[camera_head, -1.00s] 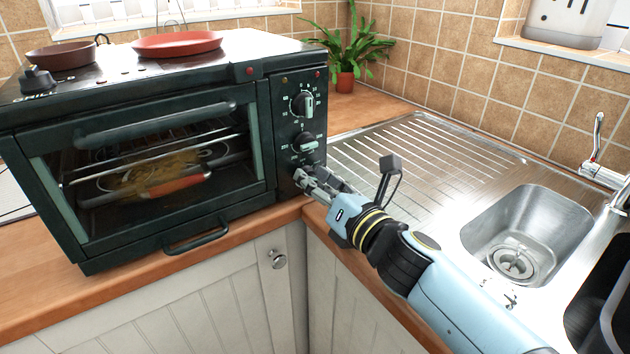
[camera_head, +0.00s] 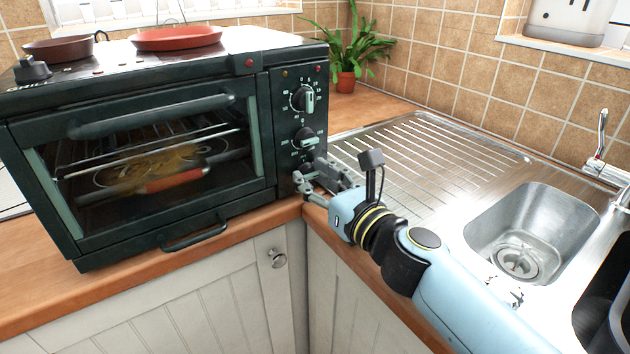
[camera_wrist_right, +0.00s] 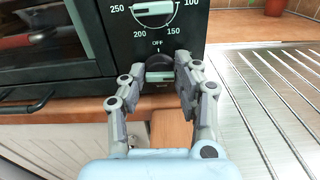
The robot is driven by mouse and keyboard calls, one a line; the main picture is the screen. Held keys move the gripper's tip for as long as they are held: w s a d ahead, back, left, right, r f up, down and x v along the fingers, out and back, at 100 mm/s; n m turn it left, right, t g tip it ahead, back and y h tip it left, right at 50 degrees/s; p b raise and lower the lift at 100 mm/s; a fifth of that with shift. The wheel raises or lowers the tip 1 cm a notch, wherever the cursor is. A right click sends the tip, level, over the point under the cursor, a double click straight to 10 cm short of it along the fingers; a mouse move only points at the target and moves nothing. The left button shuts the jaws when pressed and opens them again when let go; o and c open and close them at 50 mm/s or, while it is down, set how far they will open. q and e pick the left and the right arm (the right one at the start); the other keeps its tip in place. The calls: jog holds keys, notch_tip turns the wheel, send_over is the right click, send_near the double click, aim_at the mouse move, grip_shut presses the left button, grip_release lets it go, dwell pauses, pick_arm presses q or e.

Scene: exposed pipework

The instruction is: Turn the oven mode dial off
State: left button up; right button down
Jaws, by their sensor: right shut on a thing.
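The dark green oven (camera_head: 262,150) stands on the counter with a column of dials on its right front panel. The lowest dial (camera_wrist_right: 160,76), which I take as the mode dial, shows between my fingertips in the right wrist view, below the word OFF. Its light bar lies about level, slightly tilted. My right gripper (camera_head: 306,176) is shut on this dial and hides part of it in the head view; it also shows in the right wrist view (camera_wrist_right: 161,80). The middle dial (camera_head: 305,138) and top dial (camera_head: 303,99) are free above it. My left gripper is out of view.
A steel drainer (camera_head: 420,160) and sink (camera_head: 530,225) lie right of the oven. A potted plant (camera_head: 345,80) stands behind. A drawer-like handle (camera_head: 195,236) juts from the oven's lower front. Two pans, one a red pan (camera_head: 177,38), sit on top.

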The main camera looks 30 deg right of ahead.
jog(key=shift+n, duration=0.7)
jog(key=c, duration=1)
grip_release()
jog(key=shift+o, duration=0.2)
jog(key=s, duration=0.4)
jog(key=s+d, duration=0.1)
jog(key=s, duration=0.7)
jog(key=shift+d, duration=0.3)
